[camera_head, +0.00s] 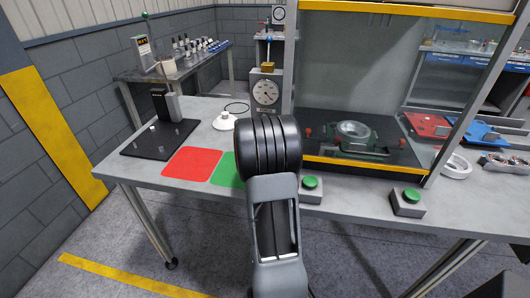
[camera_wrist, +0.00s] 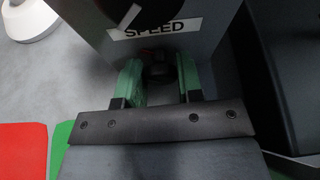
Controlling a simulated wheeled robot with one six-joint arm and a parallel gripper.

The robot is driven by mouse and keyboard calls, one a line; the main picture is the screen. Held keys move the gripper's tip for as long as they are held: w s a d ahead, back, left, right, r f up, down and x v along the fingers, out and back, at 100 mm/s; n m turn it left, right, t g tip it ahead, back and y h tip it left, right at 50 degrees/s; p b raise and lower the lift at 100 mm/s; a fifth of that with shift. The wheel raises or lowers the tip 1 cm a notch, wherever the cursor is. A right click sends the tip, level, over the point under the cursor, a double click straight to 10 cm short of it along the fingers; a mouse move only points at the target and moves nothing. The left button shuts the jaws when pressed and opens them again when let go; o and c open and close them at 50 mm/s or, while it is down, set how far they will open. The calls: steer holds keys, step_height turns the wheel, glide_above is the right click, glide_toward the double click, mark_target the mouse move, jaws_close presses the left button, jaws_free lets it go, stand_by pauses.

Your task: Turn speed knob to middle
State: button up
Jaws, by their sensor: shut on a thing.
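The speed knob (camera_wrist: 155,72) is a small dark round knob low on the front of a grey box (camera_wrist: 205,48), under a white SPEED label (camera_wrist: 155,28). My gripper (camera_wrist: 158,66) has its two green fingers on either side of the knob and is shut on it. The knob's pointer cannot be made out. My arm hides the knob and my gripper there.
A red mat (camera_head: 191,163) and a green mat (camera_head: 222,172) lie on the bench to the left. A white round-based object (camera_head: 224,122) stands near the dial unit. A yellow-edged press frame (camera_head: 360,172) and green push buttons (camera_head: 310,183) are to the right.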

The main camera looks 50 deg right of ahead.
steer(key=shift+a+f+b, duration=0.1)
steer(key=shift+f+b, duration=0.15)
steer(key=shift+b, duration=0.4)
steer(key=shift+r+m, duration=0.1)
steer(key=shift+m, duration=0.2)
steer(key=shift+r, duration=0.1)
steer(key=o, duration=0.8)
steer(key=shift+w, duration=0.15)
steer(key=shift+o, duration=0.6)
steer(key=p+v, duration=0.1)
steer(key=v, duration=1.1)
steer(key=shift+s+r, duration=0.2)
steer(key=shift+s, duration=0.1)
steer(key=shift+s+a+r, duration=0.2)
steer(key=shift+s+a, duration=0.2)
steer(key=shift+a, duration=0.2)
